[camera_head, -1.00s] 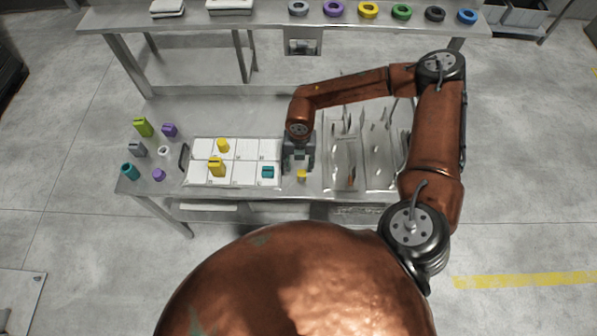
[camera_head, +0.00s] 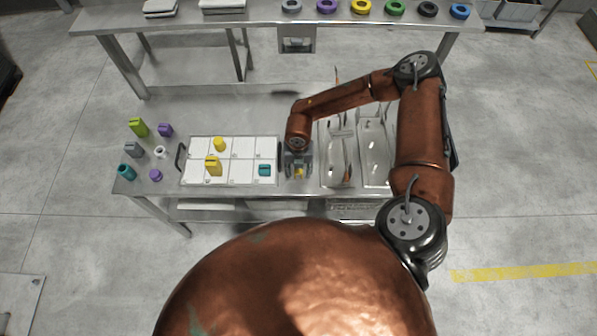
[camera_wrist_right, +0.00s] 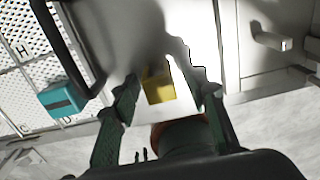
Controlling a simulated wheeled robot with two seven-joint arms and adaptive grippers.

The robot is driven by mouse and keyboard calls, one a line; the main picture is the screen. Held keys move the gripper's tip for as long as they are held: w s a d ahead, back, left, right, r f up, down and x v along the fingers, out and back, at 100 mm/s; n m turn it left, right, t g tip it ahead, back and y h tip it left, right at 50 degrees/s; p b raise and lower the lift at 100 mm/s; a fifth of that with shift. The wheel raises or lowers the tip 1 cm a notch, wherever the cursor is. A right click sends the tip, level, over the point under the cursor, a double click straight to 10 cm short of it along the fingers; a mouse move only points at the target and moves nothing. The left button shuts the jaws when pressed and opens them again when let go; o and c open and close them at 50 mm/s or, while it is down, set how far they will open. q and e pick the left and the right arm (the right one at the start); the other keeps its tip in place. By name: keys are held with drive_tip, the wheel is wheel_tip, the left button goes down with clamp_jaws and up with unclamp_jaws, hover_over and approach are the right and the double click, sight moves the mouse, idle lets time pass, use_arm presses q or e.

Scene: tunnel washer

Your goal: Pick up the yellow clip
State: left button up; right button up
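A small yellow clip (camera_head: 299,174) is on the steel table's front part, just right of the white tray. In the right wrist view the yellow clip (camera_wrist_right: 158,86) is a yellow block between my fingers. My right gripper (camera_head: 298,168) is over it. In the wrist view the toothed fingers of my right gripper (camera_wrist_right: 166,90) stand apart on either side of the clip, with visible gaps. Whether the clip touches the table is unclear. Two other yellow pieces, one at the back (camera_head: 219,144) and a larger one (camera_head: 212,165), are on the tray. My left gripper is out of view.
The white gridded tray (camera_head: 240,173) has a dark handle and also holds a teal piece (camera_head: 264,170), near my right gripper. Shiny metal trays (camera_head: 373,160) stand to the right. Several coloured pieces are at the table's left. A shelf with coloured rings is behind.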

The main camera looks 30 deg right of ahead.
drive_tip(key=c, duration=0.9)
drive_tip(key=shift+r, duration=0.1)
